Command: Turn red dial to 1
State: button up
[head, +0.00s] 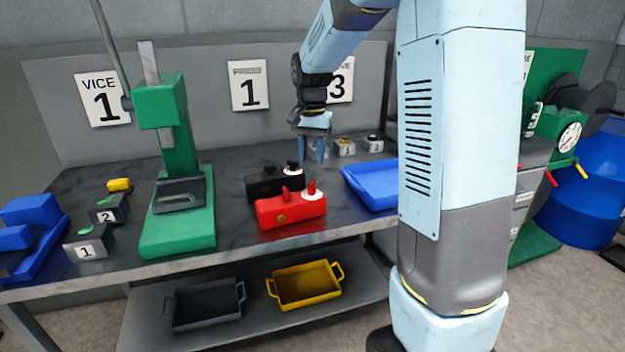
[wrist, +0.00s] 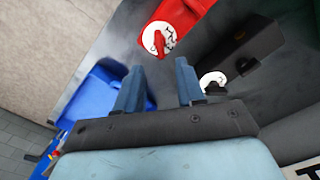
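The red box (head: 285,212) sits near the front edge of the bench. Its red dial (head: 311,187) stands on a white disc at the box's right end. In the wrist view the red dial (wrist: 158,43) points across its white marked disc, whose numbers are too small to read. My gripper (head: 314,158) hangs over the bench behind and right of the red box. In the wrist view my gripper (wrist: 157,82) is open and empty, its two blue fingers apart. The red dial lies ahead of the fingertips, not between them.
A black box (head: 265,184) with a black dial (head: 291,166) stands just behind the red one. A blue tray (head: 372,184) lies to the right, a green press (head: 180,230) to the left. Small grey blocks (head: 345,147) stand at the back.

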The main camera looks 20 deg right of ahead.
aim_at(312, 182)
notch_tip(312, 182, down, 8)
dwell(0.4)
grip_shut()
dwell(0.3)
jog(key=shift+d, duration=0.1)
